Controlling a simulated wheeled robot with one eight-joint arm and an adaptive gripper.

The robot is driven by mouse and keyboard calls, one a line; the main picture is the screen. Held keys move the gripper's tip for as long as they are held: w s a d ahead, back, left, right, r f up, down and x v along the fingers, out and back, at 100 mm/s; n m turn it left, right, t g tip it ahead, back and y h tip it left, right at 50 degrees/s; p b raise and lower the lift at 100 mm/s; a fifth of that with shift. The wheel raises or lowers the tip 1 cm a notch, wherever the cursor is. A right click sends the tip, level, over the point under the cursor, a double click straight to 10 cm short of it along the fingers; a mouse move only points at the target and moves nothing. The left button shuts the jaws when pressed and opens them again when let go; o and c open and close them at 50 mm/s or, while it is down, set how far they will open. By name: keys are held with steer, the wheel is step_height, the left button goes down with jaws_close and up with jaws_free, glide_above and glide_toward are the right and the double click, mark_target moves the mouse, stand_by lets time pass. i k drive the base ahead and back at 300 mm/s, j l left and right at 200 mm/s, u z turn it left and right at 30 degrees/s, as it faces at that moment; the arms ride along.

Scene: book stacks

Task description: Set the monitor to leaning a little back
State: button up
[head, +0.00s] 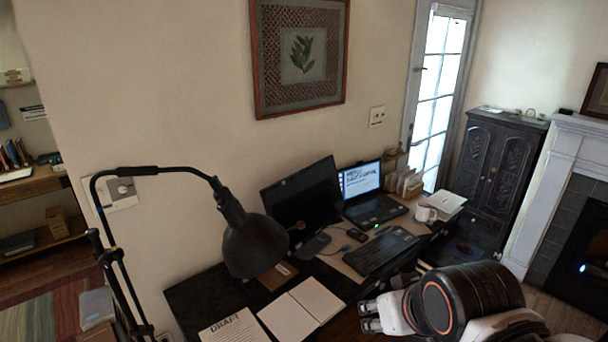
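The monitor (304,192) has a dark, blank screen and stands on the black desk against the wall, left of an open laptop. My gripper (369,316) is at the lower right, in front of the desk and well apart from the monitor.
A black desk lamp (255,240) hangs left of the monitor, close in front. An open notebook (301,308), a DRAFT paper (235,328), a keyboard (381,251), the laptop (372,205) and a white mug (425,212) crowd the desk. A framed picture (299,55) hangs above.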

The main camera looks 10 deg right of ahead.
mark_target(313, 195)
steer(key=i+l, duration=0.1)
steer(key=i, duration=0.3)
steer(key=i+l+u, duration=0.15)
steer(key=i, duration=0.3)
steer(key=i+l, duration=0.15)
steer(key=i, duration=0.25)
steer(key=i+l+u, duration=0.1)
steer(key=i, duration=0.3)
